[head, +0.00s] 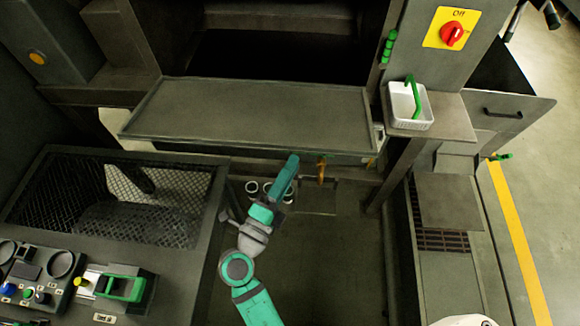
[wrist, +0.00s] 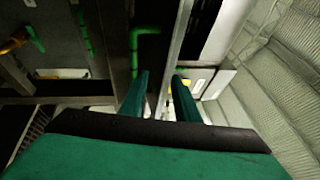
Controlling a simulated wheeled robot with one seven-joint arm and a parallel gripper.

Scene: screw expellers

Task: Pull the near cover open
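A wide grey panel (head: 255,115) with a raised rim juts out level below the dark machine opening in the head view. A framed wire-mesh panel (head: 150,178) lies at the left. I cannot tell which of these is the near cover. My arm reaches up to the wide panel's front edge; the gripper's fingers are not clear in the head view. In the wrist view my gripper (wrist: 160,77) has its two green fingers apart, with a metal post edge beyond and no held object visible.
A white basket (head: 408,107) with a green handle stands on a ledge (head: 455,128) to the right. A red switch (head: 452,33) marked Off is above it. A control panel (head: 38,275) is at lower left. An orange handle (head: 321,169) hangs under the wide panel.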

